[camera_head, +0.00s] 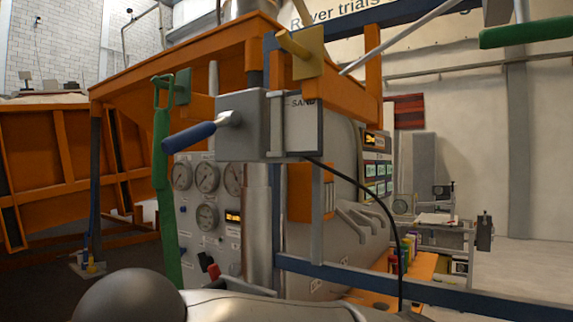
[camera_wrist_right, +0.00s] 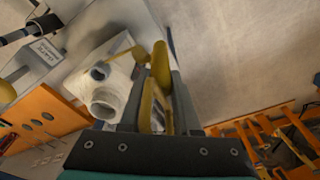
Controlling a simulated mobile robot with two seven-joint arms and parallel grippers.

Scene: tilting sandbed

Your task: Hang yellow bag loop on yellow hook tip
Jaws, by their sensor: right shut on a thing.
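In the head view the yellow hook (camera_head: 300,52) juts from a yellow plate on the upper corner of the orange frame. My right gripper (camera_wrist_right: 157,82) shows only in the right wrist view. It is shut on a yellow strap, which looks like the yellow bag loop (camera_wrist_right: 161,62). More yellow shows between its dark fingers. A short yellow bar (camera_wrist_right: 117,52) lies beyond and left of the fingers; I cannot tell whether it is the hook. The bag's body cannot be made out. My left gripper is in neither view.
A green strap (camera_head: 163,150) hangs from a green hook at the frame's left. A grey box (camera_head: 245,125) with a blue handle (camera_head: 188,137) stands below the yellow hook. A gauge panel (camera_head: 206,200) is under it. A green bar (camera_head: 525,36) is at upper right.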

